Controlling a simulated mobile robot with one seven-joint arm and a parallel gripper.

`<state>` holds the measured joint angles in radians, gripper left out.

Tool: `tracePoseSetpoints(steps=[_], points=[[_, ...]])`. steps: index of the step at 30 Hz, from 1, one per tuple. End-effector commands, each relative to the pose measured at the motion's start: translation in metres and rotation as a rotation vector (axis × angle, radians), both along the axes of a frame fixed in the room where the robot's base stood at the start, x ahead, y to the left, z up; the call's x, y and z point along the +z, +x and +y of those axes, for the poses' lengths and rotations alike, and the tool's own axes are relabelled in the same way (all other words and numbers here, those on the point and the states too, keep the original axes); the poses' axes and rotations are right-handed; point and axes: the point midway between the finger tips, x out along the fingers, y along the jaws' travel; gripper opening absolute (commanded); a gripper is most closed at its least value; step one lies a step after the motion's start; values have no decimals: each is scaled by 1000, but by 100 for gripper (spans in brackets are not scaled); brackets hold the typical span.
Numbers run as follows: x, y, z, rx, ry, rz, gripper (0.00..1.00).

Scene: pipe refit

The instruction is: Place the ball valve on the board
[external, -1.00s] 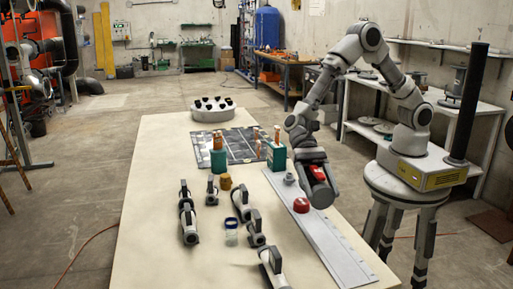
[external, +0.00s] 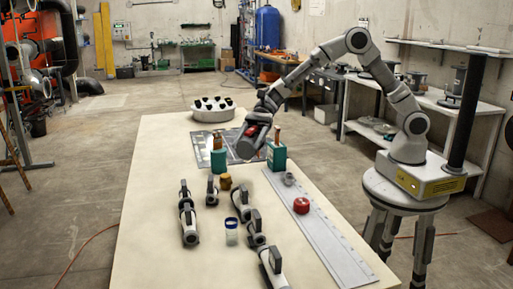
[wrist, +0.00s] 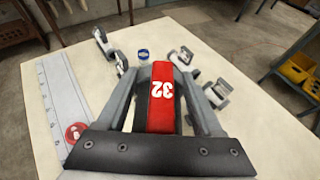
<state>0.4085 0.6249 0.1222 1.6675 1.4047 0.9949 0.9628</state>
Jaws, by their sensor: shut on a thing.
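My gripper (external: 248,146) is over the right part of the dark, grid-marked board (external: 200,136) in the external view. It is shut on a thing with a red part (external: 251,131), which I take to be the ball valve. In the wrist view a red handle (wrist: 161,95) marked "32" lies between the two fingers of my gripper (wrist: 163,105). The rest of the held valve is hidden behind the handle and fingers. I cannot tell whether it touches the board.
Teal holders stand at the board's near left (external: 218,163) and near right (external: 277,157). Several grey valves (external: 188,225), a blue-lidded jar (external: 231,232), a red disc (external: 301,205) and a long metal strip (external: 325,240) lie nearer. A grey tray (external: 213,115) stands behind the board.

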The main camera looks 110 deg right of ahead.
Motion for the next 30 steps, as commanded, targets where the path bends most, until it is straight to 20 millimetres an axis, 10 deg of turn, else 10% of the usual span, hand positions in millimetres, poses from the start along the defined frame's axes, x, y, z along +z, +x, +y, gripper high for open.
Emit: tracePoseSetpoints(steps=[8, 18, 30], points=[[-2, 5, -157, -296, -2, -2, 3], [0, -38, -331, -630, 2, -9, 3], [6, -103, -454, -882, 9, -19, 3]])
